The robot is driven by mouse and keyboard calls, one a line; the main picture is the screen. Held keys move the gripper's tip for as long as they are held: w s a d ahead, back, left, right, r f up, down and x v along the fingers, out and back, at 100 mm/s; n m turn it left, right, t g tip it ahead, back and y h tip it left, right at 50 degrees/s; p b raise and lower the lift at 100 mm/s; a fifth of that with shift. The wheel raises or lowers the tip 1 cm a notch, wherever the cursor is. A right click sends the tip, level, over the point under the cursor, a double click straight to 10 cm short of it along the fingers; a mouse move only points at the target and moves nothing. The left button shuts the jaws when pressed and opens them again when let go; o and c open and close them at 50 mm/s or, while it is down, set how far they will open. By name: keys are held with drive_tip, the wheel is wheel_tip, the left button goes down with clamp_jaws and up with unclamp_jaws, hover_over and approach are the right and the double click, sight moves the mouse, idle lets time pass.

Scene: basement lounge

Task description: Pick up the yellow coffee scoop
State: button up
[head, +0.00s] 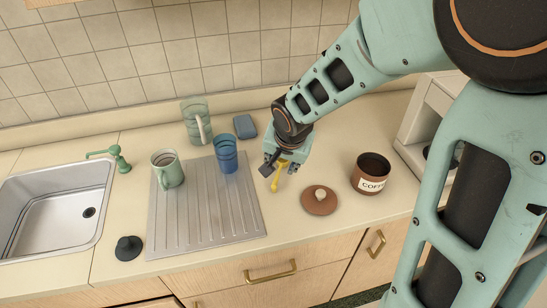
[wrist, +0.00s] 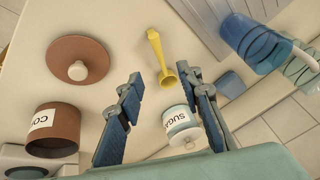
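The yellow coffee scoop (head: 276,179) lies on the counter just below my gripper (head: 281,168) in the head view. In the wrist view the scoop (wrist: 156,52) is beyond the fingertips, its long handle pointing up and its bowl end close to the right finger. My gripper (wrist: 162,80) is open, with both blue finger pads apart and nothing held between them. I cannot tell whether a finger touches the bowl. In the head view the gripper hides part of the scoop.
A brown coffee canister (head: 371,174) and its lid (head: 319,200) stand right of the scoop. A sugar jar (wrist: 182,127) shows between the fingers in the wrist view. The draining board (head: 205,217), blue cup (head: 226,154), green mug (head: 167,170) and pitcher (head: 196,122) are left.

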drive_tip(key=b, duration=0.1)
hover_over(277, 176)
drive_tip(key=s, duration=0.2)
drive_tip(key=f, duration=0.4)
drive_tip(key=shift+d+f, duration=0.35)
drive_tip(key=b+x, duration=0.1)
drive_tip(key=x, duration=0.4)
drive_tip(key=shift+a, duration=0.1)
drive_tip(key=shift+s, duration=0.1)
clamp_jaws()
